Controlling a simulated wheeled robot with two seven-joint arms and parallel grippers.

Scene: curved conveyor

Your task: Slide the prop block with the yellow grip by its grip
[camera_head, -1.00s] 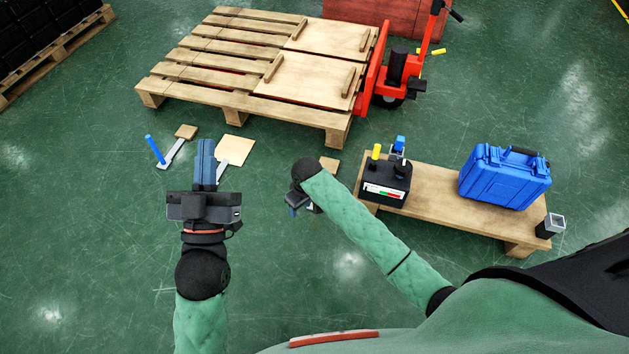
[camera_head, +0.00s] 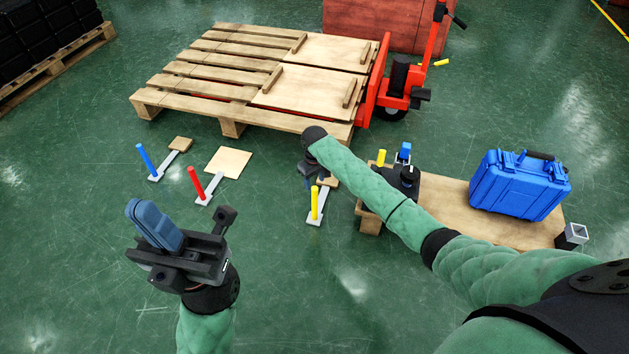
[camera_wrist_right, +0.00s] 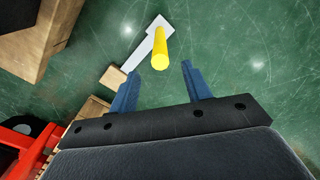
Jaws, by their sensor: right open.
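The prop block with the yellow grip (camera_head: 314,203) lies on the green floor. Its grip stands upright on a flat grey bar with a wooden block at the far end, partly behind my right gripper. In the right wrist view the yellow grip (camera_wrist_right: 160,48) is just beyond the gap between the blue fingers. My right gripper (camera_head: 308,182) is open and empty, close to the bar; it also shows in the right wrist view (camera_wrist_right: 159,70). My left gripper (camera_head: 152,224) has its blue fingers together, with nothing visible between them, left of and nearer than the grip.
Props with a blue grip (camera_head: 147,160) and a red grip (camera_head: 197,184) stand to the left. A wooden pallet (camera_head: 232,128) on a red pallet jack (camera_head: 401,80) is behind. A low wooden bench (camera_head: 440,200) with a blue case (camera_head: 518,184) is at right.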

